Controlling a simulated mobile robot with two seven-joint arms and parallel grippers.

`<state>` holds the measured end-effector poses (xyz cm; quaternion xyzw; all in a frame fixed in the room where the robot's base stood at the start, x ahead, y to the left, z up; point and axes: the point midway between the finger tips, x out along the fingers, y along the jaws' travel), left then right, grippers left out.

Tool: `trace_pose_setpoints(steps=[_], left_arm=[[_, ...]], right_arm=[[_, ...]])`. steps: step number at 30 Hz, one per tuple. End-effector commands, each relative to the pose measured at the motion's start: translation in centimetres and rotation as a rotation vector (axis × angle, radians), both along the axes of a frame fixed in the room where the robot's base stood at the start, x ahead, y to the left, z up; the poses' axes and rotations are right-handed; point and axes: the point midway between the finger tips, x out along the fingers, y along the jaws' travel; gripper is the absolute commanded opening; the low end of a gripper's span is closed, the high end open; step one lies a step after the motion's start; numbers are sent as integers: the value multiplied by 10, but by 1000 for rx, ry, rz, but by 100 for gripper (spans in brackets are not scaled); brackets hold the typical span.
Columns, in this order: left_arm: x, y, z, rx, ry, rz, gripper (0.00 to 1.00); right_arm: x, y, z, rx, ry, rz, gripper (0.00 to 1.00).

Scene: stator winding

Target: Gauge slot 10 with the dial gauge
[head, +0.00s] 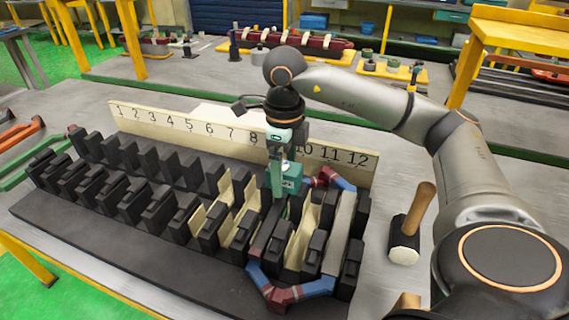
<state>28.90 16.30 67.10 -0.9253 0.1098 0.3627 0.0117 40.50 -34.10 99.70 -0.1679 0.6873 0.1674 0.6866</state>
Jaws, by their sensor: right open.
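The stator block (95,250) is a dark base with two rows of black teeth and a number board (180,126) marked 1 to 12 behind it. The teal dial gauge (291,180) is upright among the teeth right of the middle, in front of the board between 8 and 10. I cannot tell which slot its tip is at. My right gripper (276,190) points down right at the gauge, its jaws open, and partly covers it. The board's 9 is hidden behind the gripper. My left gripper is out of view.
Cream liners (300,238) line several slots. A coil with blue and red taped ends (283,294) lies over the right-hand slots. Another bench (200,72) with parts stands behind.

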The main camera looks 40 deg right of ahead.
Motion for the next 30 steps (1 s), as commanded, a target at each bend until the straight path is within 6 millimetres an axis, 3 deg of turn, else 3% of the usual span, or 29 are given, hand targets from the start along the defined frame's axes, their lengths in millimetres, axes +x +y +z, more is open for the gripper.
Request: trace_pose_setpoints(steps=[5, 10, 12, 18, 24, 30], left_arm=[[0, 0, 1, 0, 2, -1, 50], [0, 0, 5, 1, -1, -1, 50], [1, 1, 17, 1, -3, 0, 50], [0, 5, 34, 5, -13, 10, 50], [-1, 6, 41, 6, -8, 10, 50], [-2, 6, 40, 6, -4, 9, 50]], right_arm=[[1, 1, 16, 2, -4, 0, 87], [1, 1, 53, 3, -5, 2, 87], [1, 0, 74, 0, -7, 0, 87], [0, 0, 108, 0, -4, 0, 87], [0, 0, 124, 0, -1, -1, 87], [0, 0, 126, 1, 0, -1, 87]])
